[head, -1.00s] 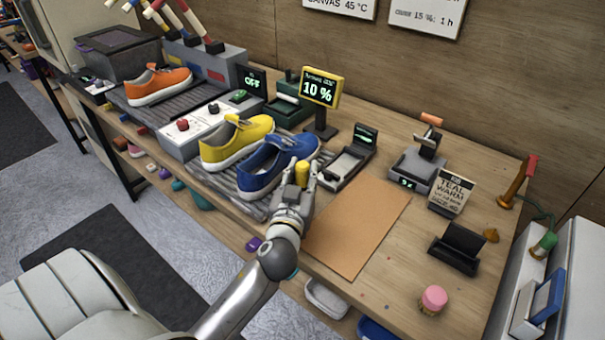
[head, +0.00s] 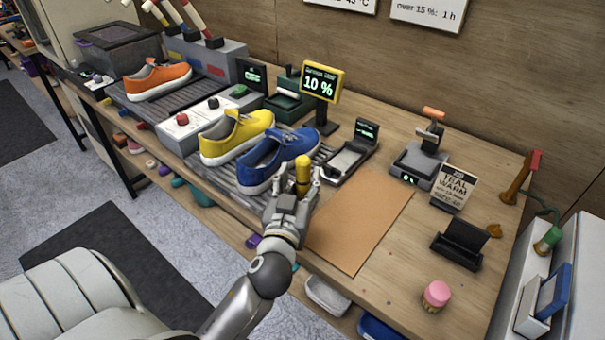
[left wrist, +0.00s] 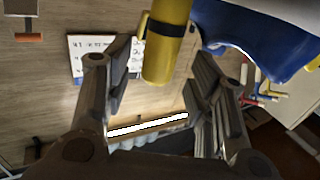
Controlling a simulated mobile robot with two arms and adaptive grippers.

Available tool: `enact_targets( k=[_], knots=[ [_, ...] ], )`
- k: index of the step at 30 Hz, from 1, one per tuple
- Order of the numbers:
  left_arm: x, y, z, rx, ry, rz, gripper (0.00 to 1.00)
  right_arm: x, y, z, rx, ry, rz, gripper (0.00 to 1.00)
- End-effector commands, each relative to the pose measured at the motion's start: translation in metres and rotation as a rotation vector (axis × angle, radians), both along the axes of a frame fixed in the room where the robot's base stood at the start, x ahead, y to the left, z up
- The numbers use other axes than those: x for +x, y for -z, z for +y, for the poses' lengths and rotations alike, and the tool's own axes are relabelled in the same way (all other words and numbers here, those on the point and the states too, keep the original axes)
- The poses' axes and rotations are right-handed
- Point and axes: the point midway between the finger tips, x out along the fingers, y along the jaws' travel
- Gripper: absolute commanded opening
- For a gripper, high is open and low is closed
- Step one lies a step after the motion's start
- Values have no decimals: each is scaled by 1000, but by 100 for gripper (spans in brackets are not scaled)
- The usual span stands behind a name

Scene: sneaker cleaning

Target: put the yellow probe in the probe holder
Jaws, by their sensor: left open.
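The yellow probe (head: 303,170) stands roughly upright at the toe side of the blue sneaker (head: 280,158). In the left wrist view the probe (left wrist: 167,45) is a yellow cylinder with a black band, and part of the blue sneaker (left wrist: 250,35) shows beside it. My left gripper (head: 297,190) is open, with its fingers on either side of the probe; in the left wrist view gaps show between probe and fingers. The probe's lower end is hidden. I cannot tell for sure which item is the probe holder. My right gripper is not in view.
A yellow sneaker (head: 235,136) and an orange sneaker (head: 158,80) stand farther left. A yellow-framed 10 % display (head: 321,82) is behind the blue sneaker. A brown mat (head: 360,220) lies clear to the right. A black stand (head: 458,245) and a pink piece (head: 436,295) are farther right.

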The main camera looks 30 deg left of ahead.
Motion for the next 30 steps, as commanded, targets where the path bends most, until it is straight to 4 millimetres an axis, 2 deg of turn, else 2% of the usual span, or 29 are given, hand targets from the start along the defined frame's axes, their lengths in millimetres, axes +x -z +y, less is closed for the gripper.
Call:
enact_targets(
  k=[1, 6, 12, 30],
  knots=[
    [-10, 3, -4, -6, -1, 1, 51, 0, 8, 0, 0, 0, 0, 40],
    [-38, 2, -16, -3, -1, 2, 51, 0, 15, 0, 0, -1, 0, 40],
    [-56, 0, -24, -1, 0, 2, 51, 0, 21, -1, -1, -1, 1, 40],
    [-61, -2, -25, 1, 0, 0, 51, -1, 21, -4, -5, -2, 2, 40]
  ],
)
